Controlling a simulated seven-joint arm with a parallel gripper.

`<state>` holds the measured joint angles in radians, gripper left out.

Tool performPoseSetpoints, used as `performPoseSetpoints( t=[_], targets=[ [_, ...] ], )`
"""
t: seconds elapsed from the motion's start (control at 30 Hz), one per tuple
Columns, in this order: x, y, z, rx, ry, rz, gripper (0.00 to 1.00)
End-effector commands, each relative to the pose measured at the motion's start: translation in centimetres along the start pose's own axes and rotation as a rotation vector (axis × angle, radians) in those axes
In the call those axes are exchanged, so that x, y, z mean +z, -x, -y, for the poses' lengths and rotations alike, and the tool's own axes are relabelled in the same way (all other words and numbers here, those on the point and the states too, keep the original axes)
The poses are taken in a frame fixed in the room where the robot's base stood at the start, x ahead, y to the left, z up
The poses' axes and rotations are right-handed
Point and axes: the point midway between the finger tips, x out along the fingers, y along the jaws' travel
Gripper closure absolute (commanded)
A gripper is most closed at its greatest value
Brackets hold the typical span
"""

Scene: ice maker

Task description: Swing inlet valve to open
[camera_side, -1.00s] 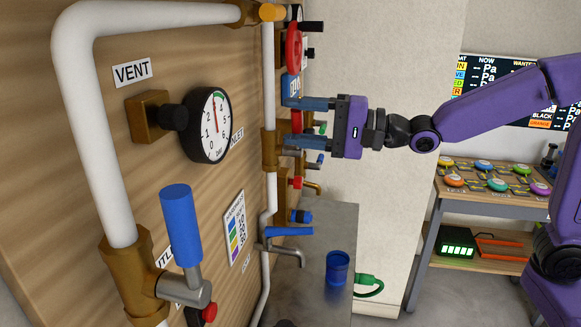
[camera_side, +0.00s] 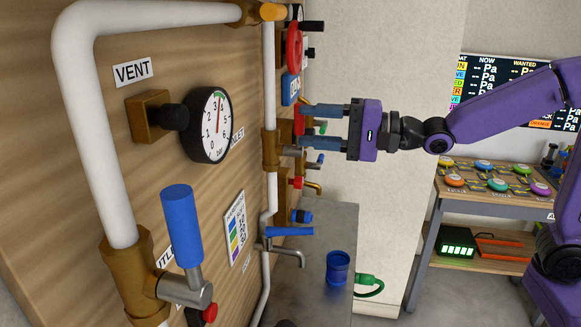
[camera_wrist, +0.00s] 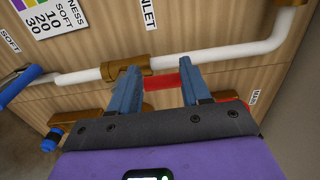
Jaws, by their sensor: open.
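The inlet valve has a brass body (camera_side: 270,150) on the white vertical pipe, partly hidden in the side view. The brass body also shows in the wrist view (camera_wrist: 128,66), below the INLET label (camera_wrist: 148,14). Its red lever (camera_side: 299,121) points up, lying along the pipe. The red lever shows between my fingers in the wrist view (camera_wrist: 163,82). My gripper (camera_side: 304,126) is open and empty, its blue fingers pointing at the board. One fingertip is above the other, with the lever just beyond the tips. Contact cannot be told.
A red handwheel (camera_side: 294,45) and black knobs stick out above the gripper. Below are a smaller red knob (camera_side: 297,182), a blue-handled tap (camera_side: 288,232) and a blue cup (camera_side: 337,267). Free room lies to the right of the board.

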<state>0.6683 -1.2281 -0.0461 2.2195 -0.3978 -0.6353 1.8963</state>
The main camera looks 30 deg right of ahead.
Motion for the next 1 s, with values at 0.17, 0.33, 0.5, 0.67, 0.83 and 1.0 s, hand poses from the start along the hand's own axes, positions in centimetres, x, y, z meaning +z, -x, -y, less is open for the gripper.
performPoseSetpoints(
  t=[0.17,0.33,0.5,0.67,0.83,1.0],
  targets=[
    [-0.7,1.8,0.1,-0.003,-0.001,-0.018,0.53],
    [-0.5,3.2,0.1,-0.005,-0.001,-0.012,0.53],
    [-0.4,4.4,0.1,-0.005,0.000,-0.009,0.53],
    [-0.3,4.8,0.1,-0.005,0.000,-0.007,0.53],
    [-0.3,4.8,0.1,-0.006,0.000,-0.006,0.53],
    [-0.3,4.8,0.1,-0.006,0.000,-0.005,0.53]
  ],
)
